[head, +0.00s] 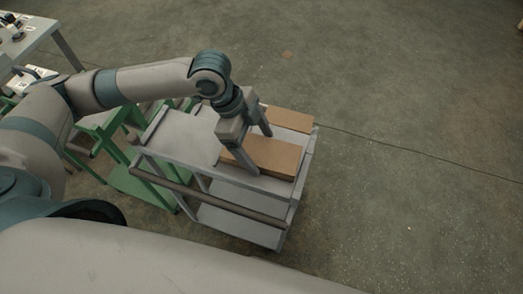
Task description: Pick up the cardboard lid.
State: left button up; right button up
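Two brown cardboard pieces lie on the top of a grey cart. The nearer one (275,158) is a low block with a visible side face. The farther one (290,119) looks flatter and is partly hidden behind my gripper. I cannot tell for sure which is the lid. My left gripper (262,154) points down over the nearer piece. Its fingers stand wide apart, one at the near long side and one at the far long side. Whether they touch the cardboard cannot be seen. The piece appears to rest on the cart. My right gripper is not in view.
The grey cart (186,138) has a bare top area to the left, a lower shelf and a handle bar along its near side. A green frame (135,180) stands left of it. A table (32,32) with items is at the upper left. The floor to the right is clear.

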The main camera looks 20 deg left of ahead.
aim_at(259, 151)
pick_arm(q)
jog(key=c, duration=0.7)
jog(key=shift+r, duration=0.1)
jog(key=shift+r, duration=0.45)
notch_tip(259, 151, up, 3)
jog(key=shift+s+d+r+b, duration=0.1)
jog(key=shift+s+b, duration=0.05)
jog(key=shift+b, duration=0.5)
jog(key=s, duration=0.1)
jog(key=s+r, duration=0.1)
jog(key=s+d+r, duration=0.1)
jog(key=s, duration=0.1)
jog(key=shift+r+b, duration=0.1)
jog(key=shift+b, duration=0.2)
jog(key=s+d+r+p, duration=0.1)
jog(key=s+r+p, duration=0.3)
jog(key=p, duration=1.1)
jog(key=shift+s+d+r, duration=0.25)
jog(key=shift+s+d, duration=0.15)
jog(key=shift+s, duration=1.1)
